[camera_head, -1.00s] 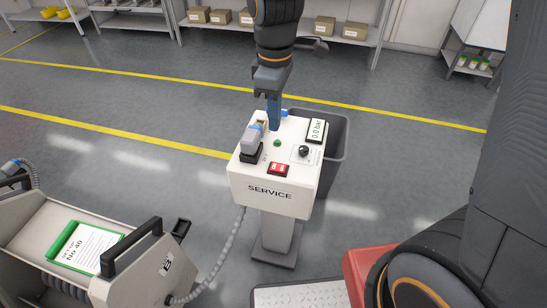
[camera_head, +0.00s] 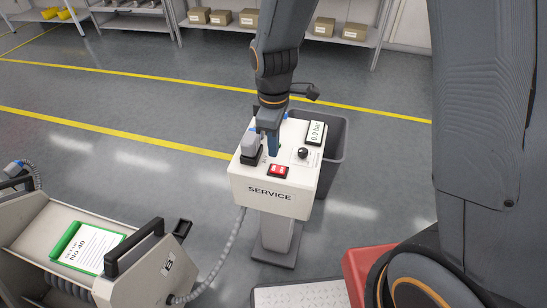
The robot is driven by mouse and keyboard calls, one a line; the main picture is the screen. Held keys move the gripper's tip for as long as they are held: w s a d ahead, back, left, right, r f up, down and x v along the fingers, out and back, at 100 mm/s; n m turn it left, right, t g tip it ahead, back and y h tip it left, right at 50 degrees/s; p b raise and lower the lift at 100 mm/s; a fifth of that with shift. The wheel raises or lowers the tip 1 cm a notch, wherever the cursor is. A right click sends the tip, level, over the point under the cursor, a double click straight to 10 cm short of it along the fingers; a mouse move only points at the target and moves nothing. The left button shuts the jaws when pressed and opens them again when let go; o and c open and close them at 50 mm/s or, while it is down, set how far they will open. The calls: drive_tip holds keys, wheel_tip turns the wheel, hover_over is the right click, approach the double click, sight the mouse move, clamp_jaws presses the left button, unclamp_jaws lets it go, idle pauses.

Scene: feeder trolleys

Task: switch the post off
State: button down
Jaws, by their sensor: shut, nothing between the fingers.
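The white service post (camera_head: 268,206) stands on the floor in front of me, marked SERVICE. On its top panel are a red rocker switch (camera_head: 277,172), a black knob (camera_head: 302,153), a display (camera_head: 317,132) reading 0.0 bar, and a grey plug (camera_head: 250,145) in a black socket at the left. My gripper (camera_head: 273,153) is shut and empty, pointing down over the panel, just behind the red switch. It hides the green lamp. I cannot tell whether the fingertips touch the panel.
A grey bin (camera_head: 333,150) stands behind and right of the post. A trolley (camera_head: 140,272) with a green-framed card (camera_head: 85,246) is at the lower left, joined to the post by a grey hose (camera_head: 217,262). Shelves with boxes line the back.

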sight(278, 168)
drive_tip(key=shift+f+p, duration=0.65)
drive_tip(key=shift+f, duration=2.15)
drive_tip(key=shift+f, duration=0.25)
drive_tip(key=shift+s+d+r, duration=0.1)
drive_tip(key=shift+s+d+r+p, duration=0.15)
drive_tip(key=shift+d+r+p, duration=0.15)
drive_tip(key=shift+d, duration=0.3)
drive_tip(key=shift+f, duration=0.1)
wheel_tip(278, 168, up, 14)
drive_tip(key=a, duration=0.2)
drive_tip(key=shift+w+a, duration=0.25)
drive_tip(key=shift+w, duration=0.2)
